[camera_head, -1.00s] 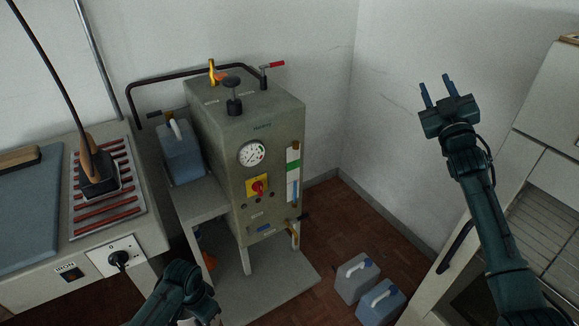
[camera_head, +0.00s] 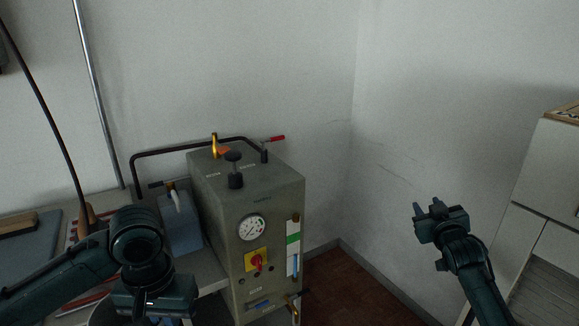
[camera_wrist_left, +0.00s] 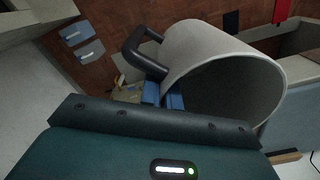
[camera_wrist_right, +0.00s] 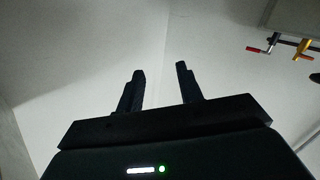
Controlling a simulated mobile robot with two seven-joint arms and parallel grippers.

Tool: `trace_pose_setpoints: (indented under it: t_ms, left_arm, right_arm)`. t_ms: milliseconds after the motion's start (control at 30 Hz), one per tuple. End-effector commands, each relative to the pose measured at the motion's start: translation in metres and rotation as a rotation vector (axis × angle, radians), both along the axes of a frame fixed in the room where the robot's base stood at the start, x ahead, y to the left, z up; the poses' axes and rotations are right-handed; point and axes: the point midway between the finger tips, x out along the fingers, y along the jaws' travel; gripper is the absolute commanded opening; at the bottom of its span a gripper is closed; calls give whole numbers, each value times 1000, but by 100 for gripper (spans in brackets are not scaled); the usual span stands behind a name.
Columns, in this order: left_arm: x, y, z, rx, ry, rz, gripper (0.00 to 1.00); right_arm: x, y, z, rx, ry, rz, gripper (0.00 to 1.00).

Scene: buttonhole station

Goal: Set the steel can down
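The steel can (camera_wrist_left: 205,50) is a pale grey open cylinder with a black handle (camera_wrist_left: 138,55). It shows large in the left wrist view, lying tilted across the picture with its wide mouth toward the right. My left gripper (camera_wrist_left: 164,96) has its blue fingertips together at the lower end of the handle, against the can's side; the can is held in the air. In the head view my left gripper (camera_head: 152,302) is at the bottom left, and its own wrist largely hides the can. My right gripper (camera_head: 427,205) is raised and empty, its fingers apart in the right wrist view (camera_wrist_right: 160,80).
A grey boiler (camera_head: 245,200) with a gauge, a black filler cap (camera_head: 234,172) and a brass valve (camera_head: 215,147) stands mid-view. The ironing table (camera_head: 35,240) is left, a white cabinet (camera_head: 550,180) right.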

Motion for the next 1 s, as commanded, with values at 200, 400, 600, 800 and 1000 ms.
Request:
trace_pose_setpoints:
  t_ms: [200, 400, 600, 800, 1000]
  left_arm:
    - [1, 0, 0, -1, -2, 0, 0]
    - [1, 0, 0, -2, -3, 0, 0]
    - [1, 0, 0, -2, -3, 0, 0]
    - [2, 0, 0, -2, -3, -1, 0]
    - [2, 0, 0, -2, -3, -1, 0]
  right_arm:
    - [-47, 39, -71, 18, 92, 64, 36]
    - [-120, 87, -144, 62, 205, 138, 36]
    - [-213, 134, -200, 135, 325, 200, 36]
    - [-303, 171, -227, 221, 432, 238, 36]
    - [-361, 191, -232, 285, 500, 248, 36]
